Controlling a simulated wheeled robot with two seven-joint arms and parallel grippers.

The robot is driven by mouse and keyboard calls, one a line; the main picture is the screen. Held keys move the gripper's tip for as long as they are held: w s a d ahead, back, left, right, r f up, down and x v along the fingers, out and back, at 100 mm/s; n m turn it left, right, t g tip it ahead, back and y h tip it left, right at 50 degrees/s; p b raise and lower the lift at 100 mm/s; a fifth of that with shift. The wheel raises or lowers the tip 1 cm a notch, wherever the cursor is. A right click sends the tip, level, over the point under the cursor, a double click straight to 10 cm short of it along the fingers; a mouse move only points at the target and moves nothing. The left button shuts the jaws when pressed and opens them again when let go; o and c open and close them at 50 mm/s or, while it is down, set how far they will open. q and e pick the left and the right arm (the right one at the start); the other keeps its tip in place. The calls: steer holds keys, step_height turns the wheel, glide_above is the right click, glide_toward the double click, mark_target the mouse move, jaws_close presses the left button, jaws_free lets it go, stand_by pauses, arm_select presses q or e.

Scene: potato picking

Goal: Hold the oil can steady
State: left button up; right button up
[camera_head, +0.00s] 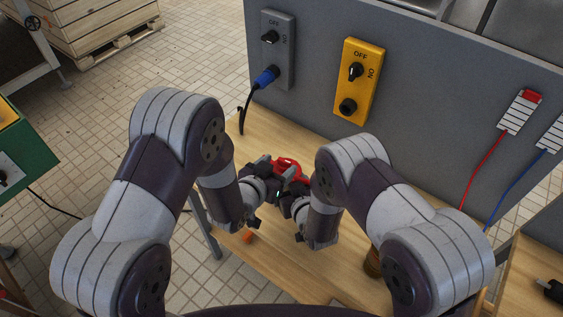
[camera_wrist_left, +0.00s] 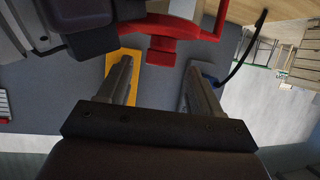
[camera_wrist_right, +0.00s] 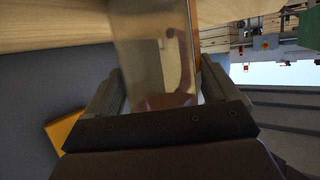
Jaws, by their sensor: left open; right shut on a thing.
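The oil can shows as a red part (camera_head: 287,166) between my two grippers in the head view; the rest is mostly hidden by my arms. In the right wrist view its shiny, see-through-looking body (camera_wrist_right: 155,55) stands between the fingers, and my right gripper (camera_wrist_right: 160,85) is shut on it. In the left wrist view a red handle-like part (camera_wrist_left: 170,28) lies across the top, just past the fingertips. My left gripper (camera_wrist_left: 158,72) is open with nothing between its fingers, close to the red part. Whether they touch, I cannot tell.
A wooden table (camera_head: 300,258) lies below the grippers, with a small orange piece (camera_head: 248,236) near its left edge. A brown object (camera_head: 372,263) is partly hidden by my right arm. A grey panel (camera_head: 440,110) stands behind, carrying a yellow switch box (camera_head: 358,88) and a grey one (camera_head: 279,50).

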arm_select(q)
steer(key=shift+x, duration=1.35)
steer(key=c, duration=1.1)
steer(key=shift+o, duration=0.2)
steer(key=shift+w+a+r+m+g+h, duration=0.1)
steer(key=shift+m+g+h, duration=0.4)
steer(key=shift+m+h, duration=0.3)
steer(key=shift+a+m+g+h, duration=0.1)
steer(key=shift+m+g+h, duration=0.4)
steer(key=shift+m+h, duration=0.3)
steer(key=o, duration=1.1)
steer(key=shift+c, duration=0.2)
steer(key=v, duration=1.2)
